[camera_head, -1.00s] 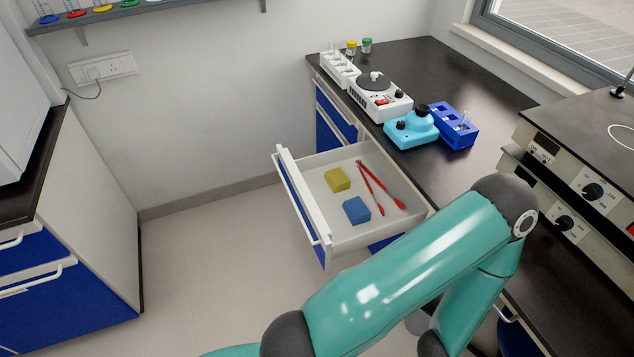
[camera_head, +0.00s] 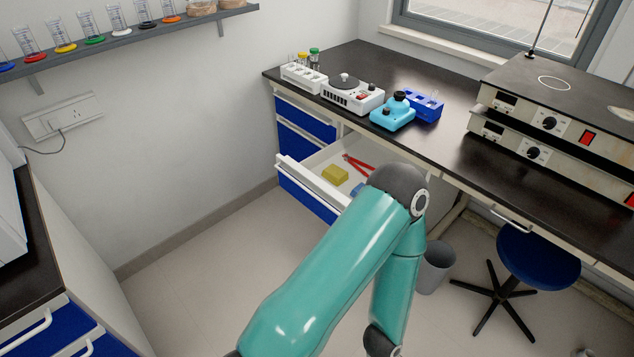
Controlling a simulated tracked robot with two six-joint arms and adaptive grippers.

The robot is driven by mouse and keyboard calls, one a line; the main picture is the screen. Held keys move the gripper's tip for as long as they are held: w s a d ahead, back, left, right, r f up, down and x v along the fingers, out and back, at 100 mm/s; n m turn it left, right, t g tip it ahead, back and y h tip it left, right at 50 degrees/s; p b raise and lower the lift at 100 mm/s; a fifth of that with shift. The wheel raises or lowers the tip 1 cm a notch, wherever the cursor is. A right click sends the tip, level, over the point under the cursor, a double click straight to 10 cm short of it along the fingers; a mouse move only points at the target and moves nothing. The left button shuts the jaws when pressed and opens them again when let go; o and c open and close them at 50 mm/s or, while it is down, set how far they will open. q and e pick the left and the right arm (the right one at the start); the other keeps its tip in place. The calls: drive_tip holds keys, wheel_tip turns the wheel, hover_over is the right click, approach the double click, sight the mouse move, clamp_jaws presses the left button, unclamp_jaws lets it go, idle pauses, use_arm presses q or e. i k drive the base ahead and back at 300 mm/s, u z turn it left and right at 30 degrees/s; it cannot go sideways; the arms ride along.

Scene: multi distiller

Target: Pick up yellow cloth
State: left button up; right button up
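The yellow cloth (camera_head: 335,174), a small folded block shape, lies in the open white drawer (camera_head: 297,172) under the dark counter. A blue cloth (camera_head: 357,189) lies beside it in the drawer, mostly hidden behind my teal arm. Red tongs (camera_head: 357,164) lie to the right of the yellow cloth, partly hidden by the arm. My arm rises from the bottom of the view and bends in front of the drawer's right part. Neither of my grippers is in view.
The counter holds a white tube rack (camera_head: 303,77), a white hotplate stirrer (camera_head: 352,95), a turquoise device (camera_head: 393,112) and a blue rack (camera_head: 425,105). A grey bin (camera_head: 436,267) and blue stool (camera_head: 538,258) stand at right. The floor left of the drawer is clear.

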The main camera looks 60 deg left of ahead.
sight(334, 173)
drive_tip(key=u, duration=1.05)
drive_tip(key=i, duration=0.65)
drive_tip(key=u, duration=0.25)
